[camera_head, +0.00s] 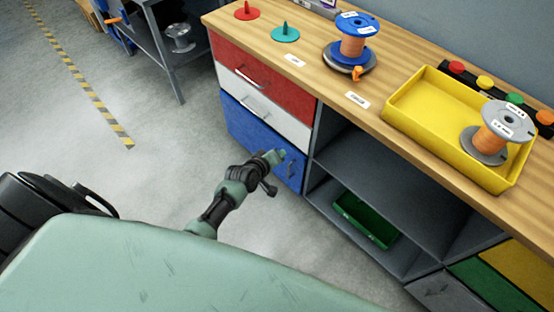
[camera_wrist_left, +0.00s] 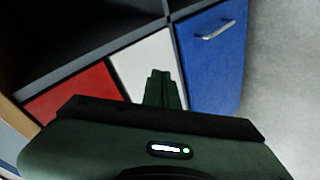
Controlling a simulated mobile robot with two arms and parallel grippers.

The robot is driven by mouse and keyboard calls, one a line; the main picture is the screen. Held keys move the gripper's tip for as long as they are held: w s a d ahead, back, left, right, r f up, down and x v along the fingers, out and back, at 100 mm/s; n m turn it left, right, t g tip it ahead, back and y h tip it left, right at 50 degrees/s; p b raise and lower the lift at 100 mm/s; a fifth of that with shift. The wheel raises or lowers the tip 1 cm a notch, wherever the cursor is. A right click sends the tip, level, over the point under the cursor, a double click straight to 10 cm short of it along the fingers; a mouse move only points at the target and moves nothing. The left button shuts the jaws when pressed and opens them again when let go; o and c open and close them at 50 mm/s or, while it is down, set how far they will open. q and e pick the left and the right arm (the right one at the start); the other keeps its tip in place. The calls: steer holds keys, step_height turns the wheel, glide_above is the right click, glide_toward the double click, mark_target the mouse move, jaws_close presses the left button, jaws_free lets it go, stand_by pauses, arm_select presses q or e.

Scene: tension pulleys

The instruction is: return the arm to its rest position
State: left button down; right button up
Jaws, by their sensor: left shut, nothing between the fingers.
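My left gripper (camera_head: 276,157) is in front of the blue drawer of the workbench in the head view, below the worktop. Its fingers are together and hold nothing. In the left wrist view the closed fingers (camera_wrist_left: 161,88) point toward a white panel, with a red panel on the left and a blue one with a handle on the right. I cannot tell whether the fingertips touch anything. My right gripper is in neither view.
The wooden worktop (camera_head: 310,52) carries a blue spool (camera_head: 359,24), a yellow tray (camera_head: 440,84) with a grey spool (camera_head: 497,130) in it, and red (camera_head: 247,13) and teal (camera_head: 285,35) spindle bases. Open shelves hold a green bin (camera_head: 365,219). The floor left of the drawers is clear.

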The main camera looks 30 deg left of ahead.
arm_select(q)
steer(key=shift+s+d+f+m+g+p, duration=0.15)
steer(key=shift+s+f+m+g+p, duration=0.25)
steer(key=shift+s+f, duration=0.75)
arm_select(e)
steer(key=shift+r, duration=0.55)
